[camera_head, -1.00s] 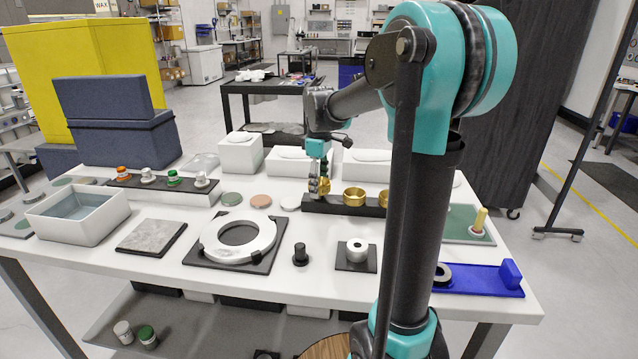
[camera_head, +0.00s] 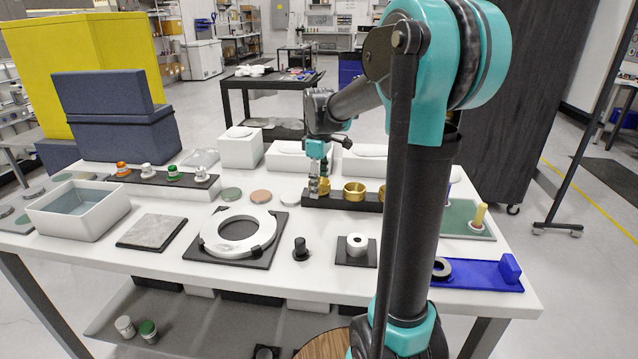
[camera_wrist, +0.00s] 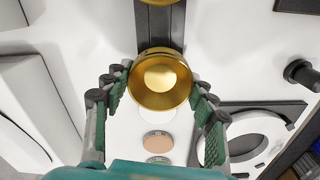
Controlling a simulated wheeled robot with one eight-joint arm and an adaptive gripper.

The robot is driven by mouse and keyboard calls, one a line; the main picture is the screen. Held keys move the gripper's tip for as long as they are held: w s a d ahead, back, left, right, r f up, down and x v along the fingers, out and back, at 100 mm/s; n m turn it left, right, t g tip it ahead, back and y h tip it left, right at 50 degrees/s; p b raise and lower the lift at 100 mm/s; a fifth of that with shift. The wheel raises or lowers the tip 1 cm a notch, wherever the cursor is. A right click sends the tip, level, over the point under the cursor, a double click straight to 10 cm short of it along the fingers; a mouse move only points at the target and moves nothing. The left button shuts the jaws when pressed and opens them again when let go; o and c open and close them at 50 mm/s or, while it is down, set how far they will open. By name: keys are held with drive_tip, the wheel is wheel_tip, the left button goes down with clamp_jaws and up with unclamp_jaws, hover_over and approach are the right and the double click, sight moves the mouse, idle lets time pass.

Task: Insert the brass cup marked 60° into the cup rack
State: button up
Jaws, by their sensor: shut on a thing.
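My gripper (camera_wrist: 160,95) is shut on a brass cup (camera_wrist: 161,78), with one finger on each side of it in the wrist view. In the head view my gripper (camera_head: 319,187) is at the left end of the dark cup rack (camera_head: 340,203), and part of the held cup shows beside the fingers. The cup overlaps the rack's end in the wrist view (camera_wrist: 160,25); I cannot tell whether it is seated or just above. Another brass cup (camera_head: 354,192) stands in the rack to the right, with a further one partly visible. No 60° mark is readable.
White boxes (camera_head: 290,158) stand behind the rack. Coloured discs (camera_head: 261,196) lie to its left. In front are a white ring on a black plate (camera_head: 238,233), a black peg (camera_head: 300,249) and a white ring block (camera_head: 356,246). A blue tray (camera_head: 480,276) lies at right.

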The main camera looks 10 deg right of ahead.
drive_tip(key=shift+f, duration=0.45)
idle(0.4)
drive_tip(key=o, duration=1.3)
drive_tip(key=shift+c, duration=0.2)
wheel_tip(320, 180, up, 12)
drive_tip(key=shift+s, duration=0.1)
